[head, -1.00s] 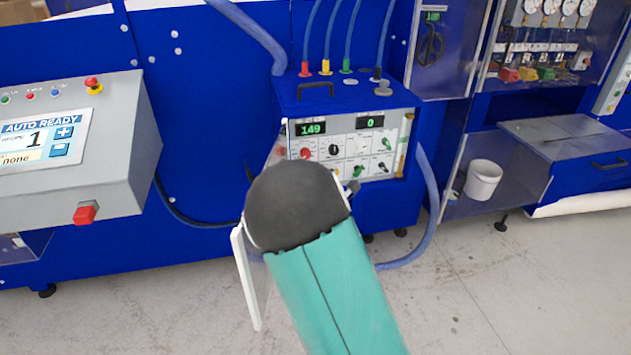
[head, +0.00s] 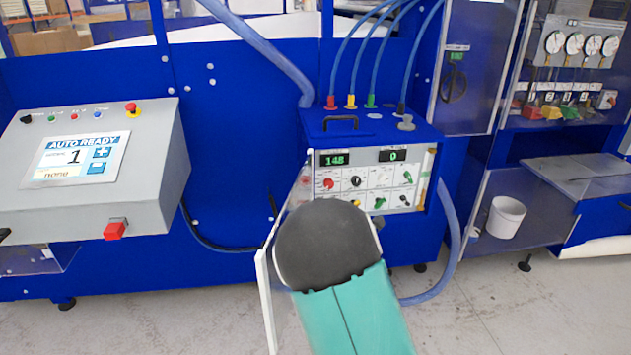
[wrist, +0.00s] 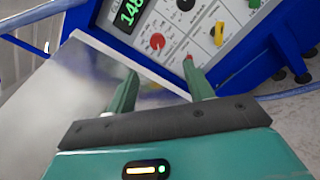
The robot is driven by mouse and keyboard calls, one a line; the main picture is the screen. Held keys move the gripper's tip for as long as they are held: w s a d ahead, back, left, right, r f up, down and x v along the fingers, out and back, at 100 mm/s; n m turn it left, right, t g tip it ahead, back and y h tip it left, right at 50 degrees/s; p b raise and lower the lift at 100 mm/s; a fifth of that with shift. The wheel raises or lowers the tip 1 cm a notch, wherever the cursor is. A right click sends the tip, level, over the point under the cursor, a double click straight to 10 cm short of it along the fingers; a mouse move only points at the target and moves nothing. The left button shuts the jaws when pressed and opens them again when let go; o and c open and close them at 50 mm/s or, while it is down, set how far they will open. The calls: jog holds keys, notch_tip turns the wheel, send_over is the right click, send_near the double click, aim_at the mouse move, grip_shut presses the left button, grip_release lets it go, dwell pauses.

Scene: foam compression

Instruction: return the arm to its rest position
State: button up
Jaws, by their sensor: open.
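My gripper (wrist: 158,82) shows in the wrist view with its two green fingers apart and nothing between them. Beyond the fingers are a clear panel (wrist: 60,88) with a white edge and the control unit's face with its red knob (wrist: 157,41). In the head view my teal arm with its dark rounded joint rises from the bottom centre, in front of the blue control unit (head: 345,128). The arm hides the lower part of the unit's face. The gripper itself is hidden in the head view.
A grey console (head: 150,190) with a screen and red button stands at left. A white bucket (head: 505,217) sits on a shelf at right, below several gauges (head: 573,43). Open floor (head: 490,310) lies in front.

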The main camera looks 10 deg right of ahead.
jog(key=s+r+m+g, duration=0.3)
jog(key=s+r+m, duration=0.1)
jog(key=s+m, duration=0.35)
jog(key=s+r+m+g, duration=0.3)
jog(key=s+r+m, duration=0.1)
jog(key=s+m, duration=0.4)
jog(key=s+a+r+m+g, duration=0.1)
jog(key=s+m, duration=0.3)
jog(key=s, duration=0.4)
jog(key=s+a+r+m+g, duration=0.1)
jog(key=s+m+g, duration=0.2)
jog(key=s, duration=0.6)
jog(key=s+a+r+m+g, duration=0.1)
jog(key=s+m+g, duration=0.1)
jog(key=s+m, duration=0.3)
jog(key=s, duration=0.3)
jog(key=shift+s+a, duration=0.15)
jog(key=shift+a, duration=0.15)
